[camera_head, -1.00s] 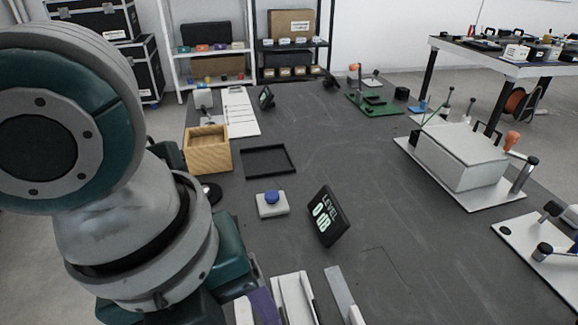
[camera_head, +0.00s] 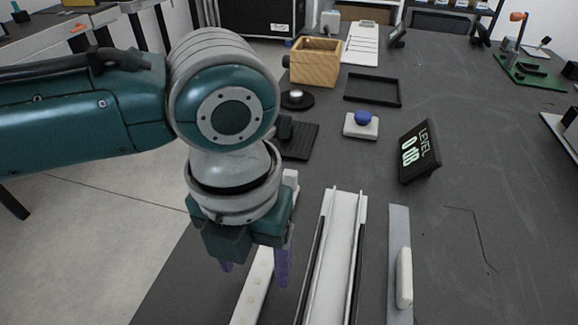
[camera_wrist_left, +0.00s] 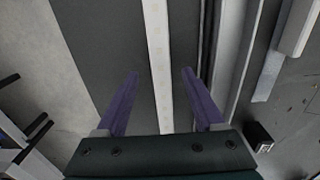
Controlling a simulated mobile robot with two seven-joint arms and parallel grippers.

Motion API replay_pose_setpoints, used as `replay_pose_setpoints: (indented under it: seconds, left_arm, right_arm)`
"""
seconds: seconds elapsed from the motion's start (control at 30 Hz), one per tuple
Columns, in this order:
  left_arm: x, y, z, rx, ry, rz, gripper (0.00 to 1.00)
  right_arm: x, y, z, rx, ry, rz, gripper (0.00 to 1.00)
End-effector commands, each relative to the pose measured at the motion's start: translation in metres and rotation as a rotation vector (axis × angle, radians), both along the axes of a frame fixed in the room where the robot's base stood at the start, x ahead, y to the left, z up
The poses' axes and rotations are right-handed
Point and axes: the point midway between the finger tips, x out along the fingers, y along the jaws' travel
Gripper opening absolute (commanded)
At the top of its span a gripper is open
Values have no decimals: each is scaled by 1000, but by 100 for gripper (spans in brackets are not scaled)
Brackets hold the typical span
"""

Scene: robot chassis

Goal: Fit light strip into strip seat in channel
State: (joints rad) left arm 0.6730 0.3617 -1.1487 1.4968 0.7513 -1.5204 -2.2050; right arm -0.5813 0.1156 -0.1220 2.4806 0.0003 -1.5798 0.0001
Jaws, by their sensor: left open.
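The light strip (camera_head: 255,287) is a long, thin white bar with faint pale squares, lying on the dark table left of the channel. It also shows in the left wrist view (camera_wrist_left: 158,60), running between the fingers. The channel (camera_head: 337,250) is a long white trough with dark side rails, right of the strip and apart from it. My left gripper (camera_head: 254,268) points down over the strip. In the left wrist view its purple fingers (camera_wrist_left: 160,72) are spread on both sides of the strip, without visible contact. The gripper hides part of the strip. My right gripper is not in view.
Right of the channel lies a grey flat bar (camera_head: 398,235) with a small white block (camera_head: 404,278). A level display (camera_head: 419,152) reads 0 dB. Behind stand a blue-button box (camera_head: 361,126), a black tray (camera_head: 372,90) and a wooden box (camera_head: 315,62). The table's right middle is clear.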

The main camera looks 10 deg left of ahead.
Motion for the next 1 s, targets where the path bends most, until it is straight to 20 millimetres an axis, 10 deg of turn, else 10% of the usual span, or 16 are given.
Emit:
replay_pose_setpoints:
  seconds: [0.43, 1.0]
  left_arm:
    - [0, 0, -25, 0, -1, -1, 69]
    - [0, 0, -25, 0, 0, 0, 5]
  right_arm:
    - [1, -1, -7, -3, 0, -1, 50]
    - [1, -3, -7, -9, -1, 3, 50]
